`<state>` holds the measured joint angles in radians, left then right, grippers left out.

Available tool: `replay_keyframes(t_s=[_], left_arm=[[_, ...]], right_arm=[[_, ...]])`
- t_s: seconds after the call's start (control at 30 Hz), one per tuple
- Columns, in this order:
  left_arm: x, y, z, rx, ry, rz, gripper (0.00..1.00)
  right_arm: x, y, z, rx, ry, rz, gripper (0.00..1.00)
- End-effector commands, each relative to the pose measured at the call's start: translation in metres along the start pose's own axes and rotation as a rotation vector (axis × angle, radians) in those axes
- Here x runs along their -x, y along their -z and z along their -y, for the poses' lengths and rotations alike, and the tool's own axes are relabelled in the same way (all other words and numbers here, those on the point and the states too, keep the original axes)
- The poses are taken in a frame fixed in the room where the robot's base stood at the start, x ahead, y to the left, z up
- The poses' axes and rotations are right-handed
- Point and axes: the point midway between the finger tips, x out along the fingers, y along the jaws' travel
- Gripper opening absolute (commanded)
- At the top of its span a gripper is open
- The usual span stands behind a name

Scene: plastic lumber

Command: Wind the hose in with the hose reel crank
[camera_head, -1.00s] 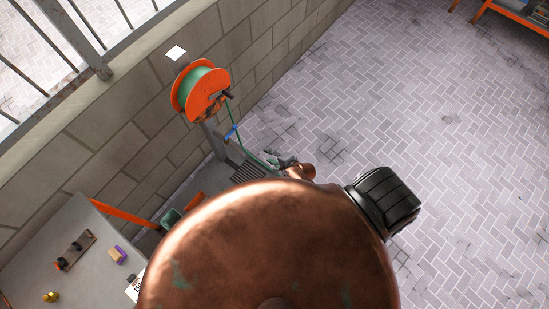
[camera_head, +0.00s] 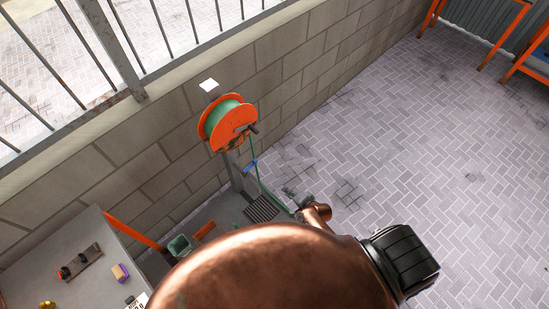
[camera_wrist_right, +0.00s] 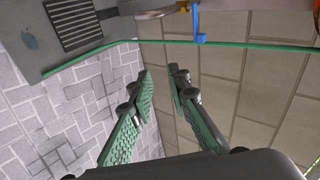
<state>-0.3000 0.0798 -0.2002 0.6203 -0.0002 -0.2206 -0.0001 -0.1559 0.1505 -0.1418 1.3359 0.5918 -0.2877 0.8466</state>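The hose reel (camera_head: 216,134) is an orange drum with green hose wound on it, on a grey post by the block wall. Its crank has a dark handle (camera_head: 254,128) on the right face. The green hose (camera_head: 257,172) hangs from the reel past a blue fitting (camera_head: 251,166) to the floor area. My right gripper (camera_head: 290,194) is small and partly hidden, below and right of the reel. In the right wrist view my right gripper (camera_wrist_right: 160,72) is open and empty, its green-padded fingers apart. The hose (camera_wrist_right: 250,45) crosses beyond the fingertips. My left gripper is not in view.
A grey table (camera_head: 40,275) at lower left holds a small rack (camera_head: 80,261), a purple-and-tan block (camera_head: 120,272) and a brass item. A floor grate (camera_head: 262,208) lies by the post. Orange-framed racks stand at upper right. The paved floor (camera_head: 400,150) is clear.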

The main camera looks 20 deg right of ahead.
Motion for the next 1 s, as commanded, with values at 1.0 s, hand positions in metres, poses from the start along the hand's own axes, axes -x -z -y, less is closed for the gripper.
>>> replay_keyframes(t_s=[1.0], left_arm=[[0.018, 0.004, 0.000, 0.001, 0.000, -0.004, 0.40]], right_arm=[[0.081, 0.056, 0.365, 1.598, 0.331, -0.358, 0.00]])
